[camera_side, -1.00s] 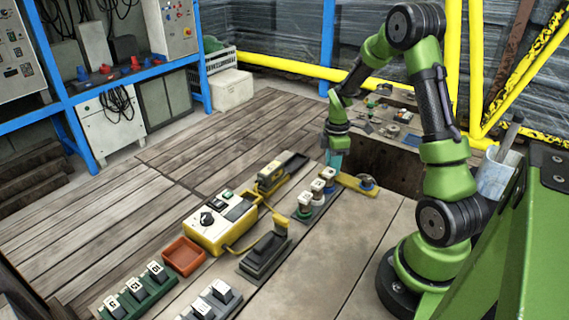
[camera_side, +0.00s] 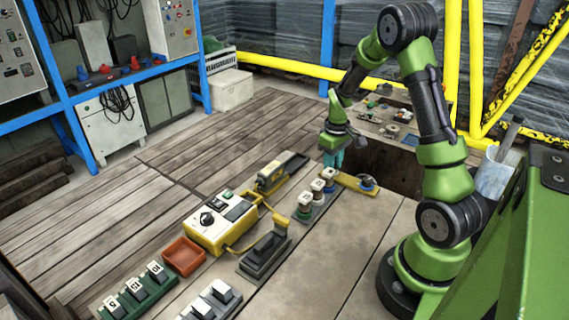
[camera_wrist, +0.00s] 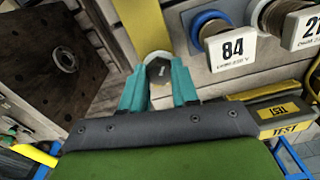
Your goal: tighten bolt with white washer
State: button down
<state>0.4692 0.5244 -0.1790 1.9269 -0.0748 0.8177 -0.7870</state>
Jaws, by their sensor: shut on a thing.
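The bolt with the white washer (camera_wrist: 158,66) shows in the wrist view as a grey hexagonal head inside a pale ring. It sits at one end of a yellow bar (camera_wrist: 142,25). My gripper (camera_wrist: 158,72), with teal fingers, is shut on the bolt head, one finger on each side. In the side view my gripper (camera_side: 333,160) points down at the near-left end of the yellow bar (camera_side: 352,181), where the fingers hide the bolt. Another bolt with a blue washer (camera_side: 367,183) is at the bar's other end.
Posts with white number tags (camera_side: 317,186) stand in a row close to my gripper; one in the wrist view reads 84 (camera_wrist: 232,47). A yellow test unit (camera_side: 220,225), an orange tray (camera_side: 183,256) and a dark cradle (camera_side: 266,255) lie nearer. The bench at right (camera_side: 340,255) is clear.

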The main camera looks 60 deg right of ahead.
jog(key=m, duration=0.4)
jog(key=shift+w+r+m, duration=0.1)
jog(key=shift+m, duration=0.2)
jog(key=m, duration=0.3)
jog(key=shift+m, duration=0.4)
jog(key=m, duration=2)
jog(key=shift+d, duration=0.1)
jog(key=shift+m, duration=0.3)
jog(key=c, duration=0.8)
grip_release()
jog(key=shift+c, duration=0.2)
